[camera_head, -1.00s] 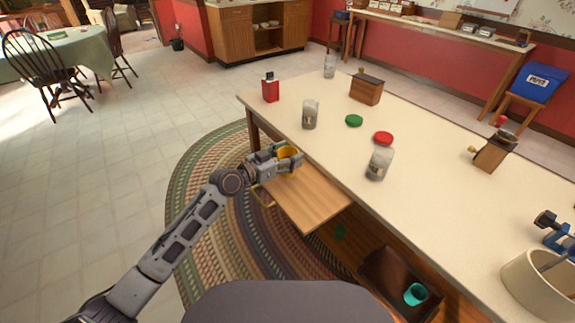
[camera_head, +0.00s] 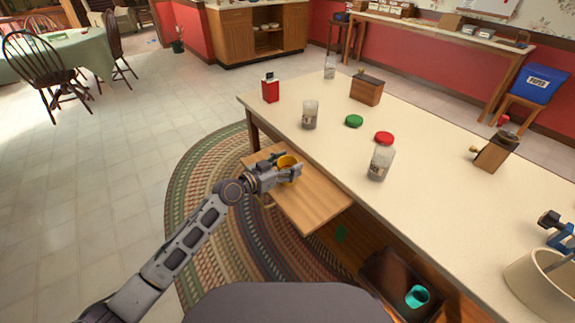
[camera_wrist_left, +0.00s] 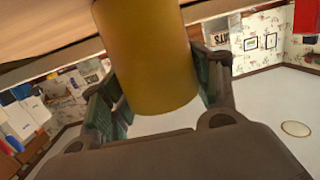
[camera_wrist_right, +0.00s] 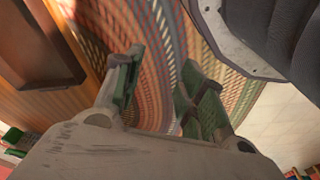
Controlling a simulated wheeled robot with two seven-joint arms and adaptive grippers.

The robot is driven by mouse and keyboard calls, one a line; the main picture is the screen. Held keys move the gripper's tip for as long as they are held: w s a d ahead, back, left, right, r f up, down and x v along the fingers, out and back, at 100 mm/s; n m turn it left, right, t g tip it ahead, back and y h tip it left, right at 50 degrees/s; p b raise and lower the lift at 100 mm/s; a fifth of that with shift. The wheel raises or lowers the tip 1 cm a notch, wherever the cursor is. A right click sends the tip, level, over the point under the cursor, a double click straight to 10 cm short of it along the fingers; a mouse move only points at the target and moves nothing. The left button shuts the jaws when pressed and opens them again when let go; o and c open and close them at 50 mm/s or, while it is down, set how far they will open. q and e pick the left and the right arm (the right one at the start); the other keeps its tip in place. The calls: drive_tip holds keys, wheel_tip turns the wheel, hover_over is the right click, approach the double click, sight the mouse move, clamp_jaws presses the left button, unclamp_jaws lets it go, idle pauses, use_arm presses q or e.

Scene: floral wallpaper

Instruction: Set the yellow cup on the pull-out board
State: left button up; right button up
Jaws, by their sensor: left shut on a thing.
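The yellow cup (camera_head: 289,162) is held over the back left part of the wooden pull-out board (camera_head: 315,203), close to the table edge. My left gripper (camera_head: 287,170) is shut on the cup, with a finger on each side of it. In the left wrist view the cup (camera_wrist_left: 150,55) fills the space between the pads. I cannot tell whether its base touches the board. My right gripper (camera_wrist_right: 158,72) is open and empty above the braided rug, seen only in the right wrist view.
The cream table (camera_head: 430,165) holds glass jars (camera_head: 381,162), a green lid (camera_head: 354,121), a red lid (camera_head: 384,138) and a red tin (camera_head: 270,90). A teal cup (camera_head: 417,296) lies in a dark open box (camera_head: 388,280) below. The board's front right is clear.

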use_arm(q)
drive_tip(key=shift+f, duration=0.1)
use_arm(e)
drive_tip(key=shift+w+r, duration=0.1)
drive_tip(key=shift+r, duration=0.3)
use_arm(q)
drive_tip(key=o, duration=1.1)
use_arm(e)
drive_tip(key=shift+s+a, duration=0.1)
drive_tip(key=shift+s, duration=0.15)
drive_tip(key=shift+w+f, duration=0.15)
